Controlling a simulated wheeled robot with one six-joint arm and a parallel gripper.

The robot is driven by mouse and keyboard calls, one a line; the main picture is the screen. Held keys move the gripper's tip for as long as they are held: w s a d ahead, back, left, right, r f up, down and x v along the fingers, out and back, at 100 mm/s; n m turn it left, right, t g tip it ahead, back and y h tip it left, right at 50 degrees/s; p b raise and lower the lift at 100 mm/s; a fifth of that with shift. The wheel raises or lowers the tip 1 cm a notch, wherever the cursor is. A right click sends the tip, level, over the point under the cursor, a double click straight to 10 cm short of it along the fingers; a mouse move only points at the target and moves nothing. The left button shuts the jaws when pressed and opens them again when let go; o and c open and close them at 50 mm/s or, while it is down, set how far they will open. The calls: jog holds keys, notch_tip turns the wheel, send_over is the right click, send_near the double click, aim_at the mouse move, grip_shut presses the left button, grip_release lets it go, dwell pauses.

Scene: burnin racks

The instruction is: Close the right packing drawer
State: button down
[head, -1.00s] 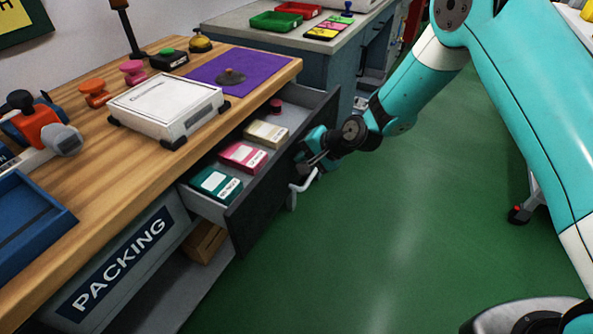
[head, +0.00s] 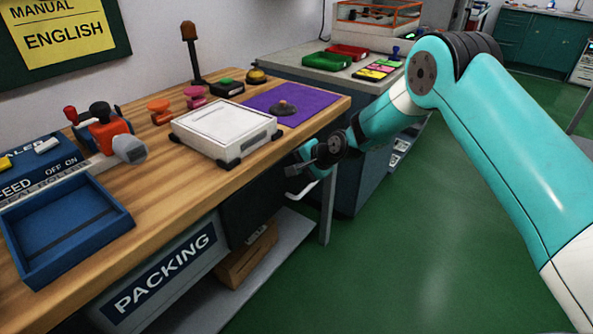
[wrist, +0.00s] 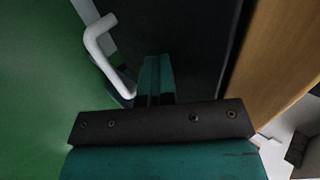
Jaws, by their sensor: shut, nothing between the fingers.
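The right packing drawer (head: 252,205) is under the wooden bench top. Its dark front sits about under the bench edge, and its inside is hidden. Its white handle (head: 301,190) sticks out from the front; the handle also shows in the wrist view (wrist: 98,42). My gripper (head: 300,166) is at the drawer front, just above the handle and below the bench edge. In the wrist view its fingers (wrist: 155,75) are together and point at the dark front, beside the handle. Whether they touch the front I cannot tell.
The wooden bench (head: 160,210) holds a white scale (head: 226,130), a purple mat (head: 300,103) and a blue tray (head: 60,230). A wooden crate (head: 247,258) is on the shelf below. A grey side counter (head: 300,70) stands behind. Green floor at right is clear.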

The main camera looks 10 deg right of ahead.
jog(key=shift+w+a+r, duration=0.1)
jog(key=shift+w, duration=0.1)
jog(key=s+d+r+p, duration=0.2)
jog(key=s+d+r, duration=0.4)
jog(key=s+d, duration=0.2)
jog(key=s+a+r+n+g, duration=0.3)
jog(key=s+r+n, duration=0.5)
jog(key=s+r, duration=0.75)
jog(key=s+d+r+n+g+h, duration=0.15)
jog(key=s+n, duration=0.25)
jog(key=s, duration=0.6)
jog(key=s+d+r+n+g+h, duration=0.15)
jog(key=s+n, duration=0.25)
jog(key=s, duration=0.7)
notch_tip(320, 180, up, 14)
jog(key=p, duration=1.3)
jog(key=shift+w+a+m, duration=0.2)
jog(key=shift+w+m, duration=0.1)
